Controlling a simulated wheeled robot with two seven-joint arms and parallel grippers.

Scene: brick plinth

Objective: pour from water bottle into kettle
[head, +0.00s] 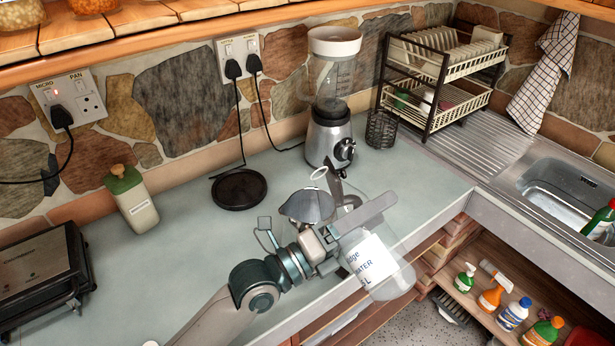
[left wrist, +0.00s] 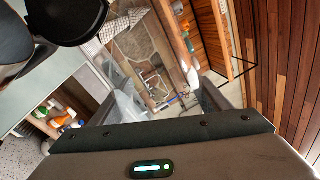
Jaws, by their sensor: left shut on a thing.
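A clear plastic water bottle (head: 378,272) with a white label hangs tilted near the counter's front edge. Its base points down and right; a pale ring (head: 318,172) at the upper left looks like its mouth. My left gripper (head: 358,222) is shut on the bottle. In the left wrist view, faint clear plastic shows between the fingers. I cannot identify the kettle for sure: a dark grey rounded piece (head: 305,206) just left of the gripper may be part of it. The black disc base (head: 240,189) on the counter has a cord and nothing on it. My right gripper is out of view.
A blender (head: 331,125) stands behind the gripper, with a dark mesh cup (head: 382,129) and dish rack (head: 445,75) to its right. A green-topped bottle (head: 131,200) and a black appliance (head: 42,275) stand left. The sink (head: 565,185) is far right.

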